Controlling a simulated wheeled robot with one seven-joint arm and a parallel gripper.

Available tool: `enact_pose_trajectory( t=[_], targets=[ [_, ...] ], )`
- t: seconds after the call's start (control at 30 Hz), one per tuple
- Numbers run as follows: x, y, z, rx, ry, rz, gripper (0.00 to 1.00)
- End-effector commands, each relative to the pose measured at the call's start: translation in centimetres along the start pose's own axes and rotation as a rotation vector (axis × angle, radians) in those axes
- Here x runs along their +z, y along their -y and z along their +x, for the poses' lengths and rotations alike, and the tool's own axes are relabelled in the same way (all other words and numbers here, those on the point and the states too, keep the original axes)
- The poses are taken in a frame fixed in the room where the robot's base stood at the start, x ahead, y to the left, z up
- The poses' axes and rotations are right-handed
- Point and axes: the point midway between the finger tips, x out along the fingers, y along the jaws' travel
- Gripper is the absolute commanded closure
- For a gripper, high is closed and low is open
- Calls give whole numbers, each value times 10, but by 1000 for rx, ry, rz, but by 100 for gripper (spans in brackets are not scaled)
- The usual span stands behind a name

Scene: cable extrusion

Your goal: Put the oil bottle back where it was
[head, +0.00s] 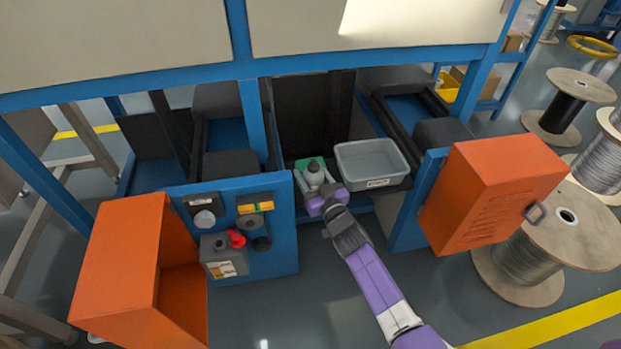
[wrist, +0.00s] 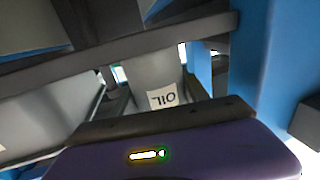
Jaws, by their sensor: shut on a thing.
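The oil bottle (head: 313,174) is grey and looks upright in the recess under the machine, left of a grey bin. My gripper (head: 317,194) reaches in from the front and is shut on the bottle; its fingers are mostly hidden. In the wrist view, the bottle (wrist: 155,68) shows just beyond my gripper, with a white label reading OIL upside down. I cannot tell whether the bottle's base touches the shelf.
The grey bin (head: 371,164) stands close on the right of the bottle. A blue panel (head: 284,210) with controls is to the left. Cable spools (head: 540,245) stand at the right. The floor in front is clear.

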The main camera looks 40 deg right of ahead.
Motion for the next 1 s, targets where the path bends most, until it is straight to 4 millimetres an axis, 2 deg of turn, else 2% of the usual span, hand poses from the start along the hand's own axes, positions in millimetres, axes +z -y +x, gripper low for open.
enact_pose_trajectory(
  t=[0.3, 0.33, 0.43, 0.83, 1.0],
  targets=[
    [2, 0, 0, 0, -2, 0, 94],
    [2, 0, 0, 0, -1, -1, 45],
    [1, 0, 0, 0, -1, -1, 26],
    [-4, 0, 0, 0, -1, 0, 26],
    [-2, 0, -23, 0, 2, 1, 26]
  ],
)
